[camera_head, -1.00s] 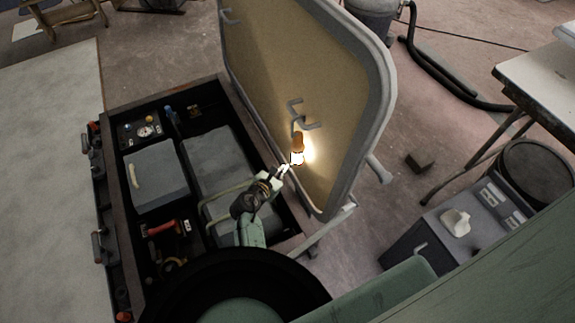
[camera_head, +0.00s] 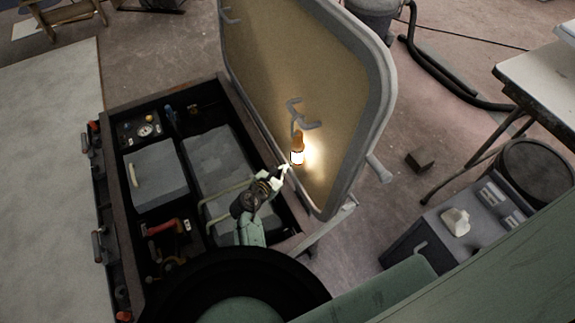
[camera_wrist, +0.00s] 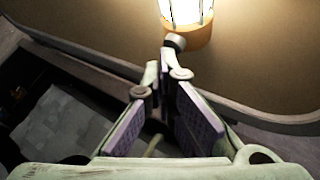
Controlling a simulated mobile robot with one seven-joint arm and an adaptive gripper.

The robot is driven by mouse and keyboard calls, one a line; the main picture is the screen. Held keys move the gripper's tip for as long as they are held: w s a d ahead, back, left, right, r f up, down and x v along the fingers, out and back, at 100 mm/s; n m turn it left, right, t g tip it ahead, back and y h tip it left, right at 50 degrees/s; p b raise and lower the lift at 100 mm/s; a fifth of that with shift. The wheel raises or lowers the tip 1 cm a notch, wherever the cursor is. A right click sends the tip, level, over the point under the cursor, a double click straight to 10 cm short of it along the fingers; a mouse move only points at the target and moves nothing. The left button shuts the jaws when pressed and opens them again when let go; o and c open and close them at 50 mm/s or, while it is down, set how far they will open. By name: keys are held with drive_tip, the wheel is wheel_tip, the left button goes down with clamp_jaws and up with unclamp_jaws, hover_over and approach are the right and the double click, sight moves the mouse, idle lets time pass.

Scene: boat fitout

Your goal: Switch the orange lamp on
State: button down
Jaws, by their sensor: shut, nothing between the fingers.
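The orange lamp (camera_head: 298,141) hangs upright from a hook on the inner face of the raised hatch lid (camera_head: 338,70). Its glass glows bright white and lights the panel around it. In the wrist view the lit glass and orange base of the lamp (camera_wrist: 190,34) are at the top. My gripper (camera_head: 285,168) is shut and empty, just below and left of the lamp. In the wrist view my gripper's fingertips (camera_wrist: 166,64) are close under the lamp's base; I cannot tell whether they touch it.
The open locker below the lid has a dark rim (camera_head: 108,190). It holds grey boxes (camera_head: 156,176), a gauge panel (camera_head: 145,131) and a red-handled tool (camera_head: 160,228). A grey cabinet (camera_head: 425,238) and a white table (camera_head: 545,75) stand to the right.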

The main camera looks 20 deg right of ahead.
drive_tip(key=shift+d, duration=0.2)
drive_tip(key=shift+d+p, duration=0.35)
drive_tip(key=shift+p, duration=0.05)
idle(0.3)
drive_tip(key=shift+s+a+r, duration=0.1)
drive_tip(key=shift+a, duration=0.05)
drive_tip(key=a+p, duration=0.1)
drive_tip(key=a, duration=0.5)
drive_tip(key=shift+a, duration=0.25)
idle(0.5)
